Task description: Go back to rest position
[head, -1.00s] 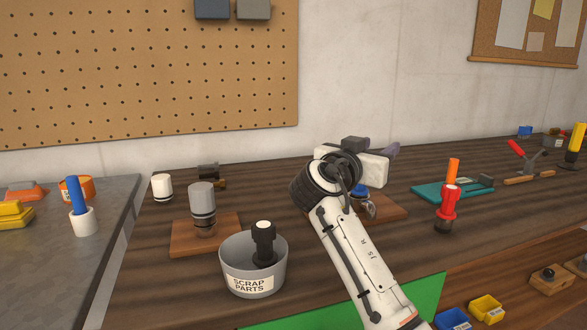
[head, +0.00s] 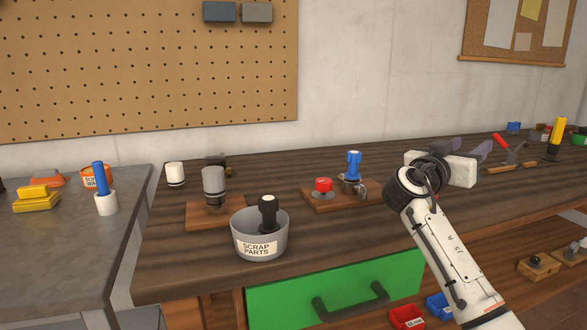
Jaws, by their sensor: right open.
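My right arm comes in from the lower right. My right gripper (head: 462,150) is above the right part of the wooden workbench (head: 330,240), its purple-grey fingers apart and pointing away from me. I see nothing held between them, though the wrist hides part of the jaws. The arm covers part of the bench behind it. My left gripper is not in view.
A grey scrap parts bin (head: 246,241) with a black part stands near the front edge. Wooden boards carry a grey cylinder (head: 213,186) and a blue-topped fitting (head: 353,172). A green drawer (head: 300,279) is below. A grey table (head: 80,245) stands left.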

